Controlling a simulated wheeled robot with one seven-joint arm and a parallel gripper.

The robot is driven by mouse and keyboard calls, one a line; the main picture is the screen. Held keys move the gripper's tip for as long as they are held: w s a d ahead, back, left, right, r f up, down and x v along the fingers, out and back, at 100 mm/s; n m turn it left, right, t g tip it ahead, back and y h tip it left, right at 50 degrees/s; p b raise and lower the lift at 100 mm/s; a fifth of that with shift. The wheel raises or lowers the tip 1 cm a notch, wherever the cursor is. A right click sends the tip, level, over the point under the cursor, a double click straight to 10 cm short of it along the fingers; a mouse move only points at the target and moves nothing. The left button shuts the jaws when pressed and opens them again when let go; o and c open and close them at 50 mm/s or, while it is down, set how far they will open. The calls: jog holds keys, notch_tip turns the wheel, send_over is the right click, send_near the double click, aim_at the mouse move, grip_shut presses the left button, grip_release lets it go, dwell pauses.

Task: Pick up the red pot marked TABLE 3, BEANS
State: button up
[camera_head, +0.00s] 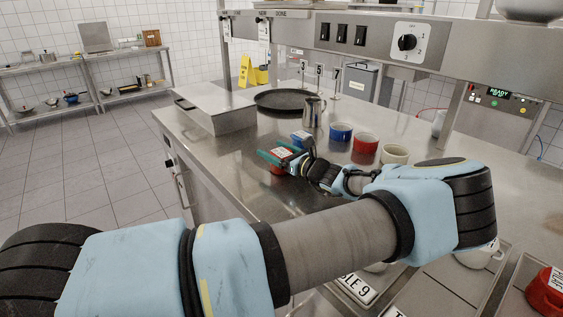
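A red pot (277,169) with a white label stands on the steel counter near its front edge. The label is too small to read. My gripper (272,150) is at this pot, with its teal fingers on or around the top of it. Whether the fingers are closed on the pot or only beside it, I cannot tell. A second red pot (366,143) stands further right between a blue pot and a cream pot, with no label readable. A third red pot (540,296) with a white label is cut off at the lower right corner.
A small blue labelled pot (300,138) stands close behind my gripper. A steel jug (312,112), black pan (279,99) and steel box (216,107) stand further back. A blue pot (340,131) and cream pot (395,154) are to the right. An overhead shelf (300,31) spans the counter.

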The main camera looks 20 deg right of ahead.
jog(key=c, duration=1)
jog(key=shift+r, duration=0.1)
